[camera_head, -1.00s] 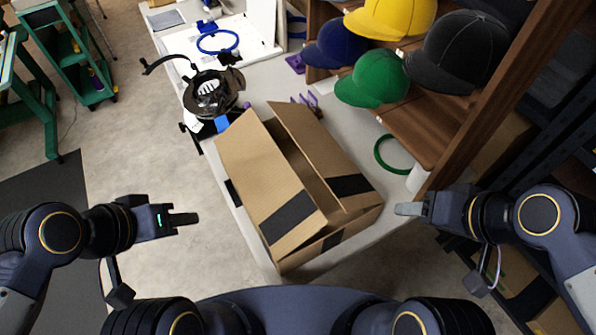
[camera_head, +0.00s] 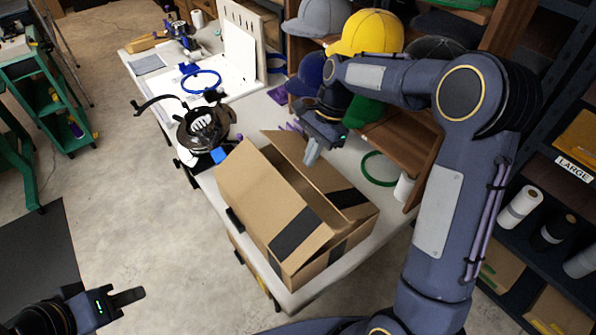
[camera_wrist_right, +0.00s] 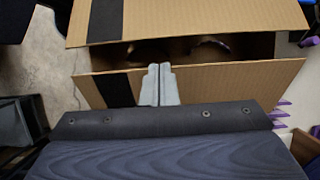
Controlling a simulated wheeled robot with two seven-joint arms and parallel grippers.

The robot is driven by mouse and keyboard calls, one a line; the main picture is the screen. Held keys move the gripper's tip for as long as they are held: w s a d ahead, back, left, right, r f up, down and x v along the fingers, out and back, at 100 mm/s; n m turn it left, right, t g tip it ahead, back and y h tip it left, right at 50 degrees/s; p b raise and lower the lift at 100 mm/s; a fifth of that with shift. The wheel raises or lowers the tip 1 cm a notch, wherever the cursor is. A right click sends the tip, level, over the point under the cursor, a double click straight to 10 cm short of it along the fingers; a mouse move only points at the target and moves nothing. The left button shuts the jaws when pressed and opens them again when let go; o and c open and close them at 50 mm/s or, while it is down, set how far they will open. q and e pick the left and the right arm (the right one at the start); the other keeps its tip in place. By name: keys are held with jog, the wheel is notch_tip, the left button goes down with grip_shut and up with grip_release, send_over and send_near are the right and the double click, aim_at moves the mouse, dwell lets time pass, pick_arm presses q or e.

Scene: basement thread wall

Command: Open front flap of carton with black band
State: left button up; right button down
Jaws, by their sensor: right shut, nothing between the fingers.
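The brown carton (camera_head: 275,233) with a black band stands on the light table. Its two long flaps are partly raised, with a dark gap between them. The left flap (camera_head: 262,200) and right flap (camera_head: 318,174) each carry a piece of the band. My right gripper (camera_head: 311,157) is shut and empty beside the right flap's upper edge. In the right wrist view, its fingertips (camera_wrist_right: 158,72) overlap that flap (camera_wrist_right: 215,80); I cannot tell whether they touch it. My left gripper (camera_head: 132,296) is low at the left, away from the carton; its finger gap is not visible.
A round black device (camera_head: 205,128) stands behind the carton at the left. A green ring (camera_head: 378,170) and a white cylinder (camera_head: 403,188) lie to its right. Caps, including a yellow one (camera_head: 366,32), fill the wooden shelf behind. Open floor (camera_head: 130,200) lies left of the table.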

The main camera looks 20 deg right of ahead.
pick_arm(q)
jog(key=shift+r+p, duration=0.3)
jog(key=shift+r, duration=0.05)
pick_arm(e)
jog(key=x, duration=0.9)
